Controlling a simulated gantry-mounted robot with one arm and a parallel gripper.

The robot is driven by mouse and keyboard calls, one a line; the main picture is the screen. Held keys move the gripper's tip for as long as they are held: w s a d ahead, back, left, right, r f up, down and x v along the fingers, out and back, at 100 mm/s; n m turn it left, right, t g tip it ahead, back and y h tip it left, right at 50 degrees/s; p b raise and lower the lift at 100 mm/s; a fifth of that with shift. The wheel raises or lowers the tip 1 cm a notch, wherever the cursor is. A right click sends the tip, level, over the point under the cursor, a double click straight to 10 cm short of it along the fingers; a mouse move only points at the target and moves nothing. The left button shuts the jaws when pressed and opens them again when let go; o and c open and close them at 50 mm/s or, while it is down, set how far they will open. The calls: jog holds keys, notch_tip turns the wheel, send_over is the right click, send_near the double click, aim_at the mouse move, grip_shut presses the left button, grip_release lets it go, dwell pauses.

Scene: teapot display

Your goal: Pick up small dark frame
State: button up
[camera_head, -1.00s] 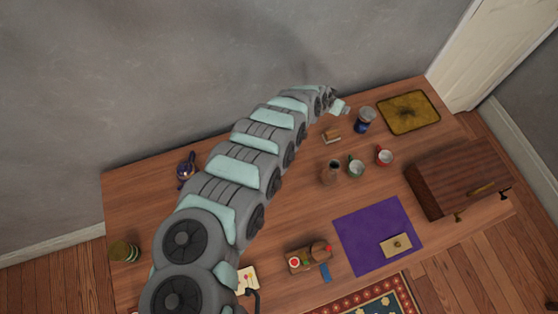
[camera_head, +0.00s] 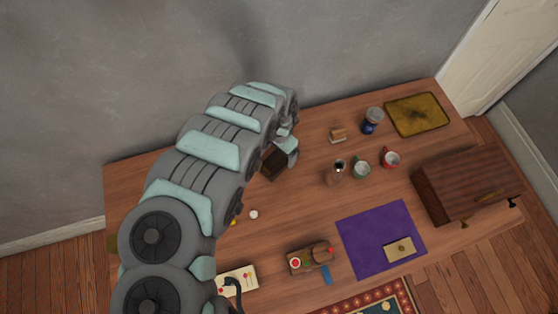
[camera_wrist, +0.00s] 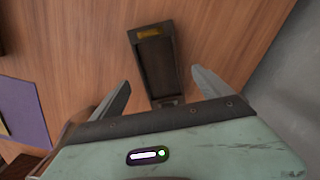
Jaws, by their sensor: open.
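A small dark frame (camera_wrist: 155,65), rectangular with a gold-coloured patch near its far end, shows at the middle of the wrist view. In the head view a dark brown piece (camera_head: 274,161), which looks like the same frame, is beside my gripper (camera_head: 290,152), partly hidden by my arm. In the wrist view my gripper (camera_wrist: 160,77) is open, with one finger on each side of the frame's near part. The fingers look apart from it.
A purple mat (camera_head: 360,250) and a dark chest (camera_head: 465,187) lie farther right. The wall is behind.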

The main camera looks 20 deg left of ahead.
aim_at(279, 159)
notch_tip(279, 159, down, 4)
jog(key=shift+s+f+b, duration=0.1)
jog(key=shift+b, duration=0.35)
jog(key=shift+f, duration=0.5)
jog(key=c, duration=1.7)
jog(key=shift+r, duration=0.15)
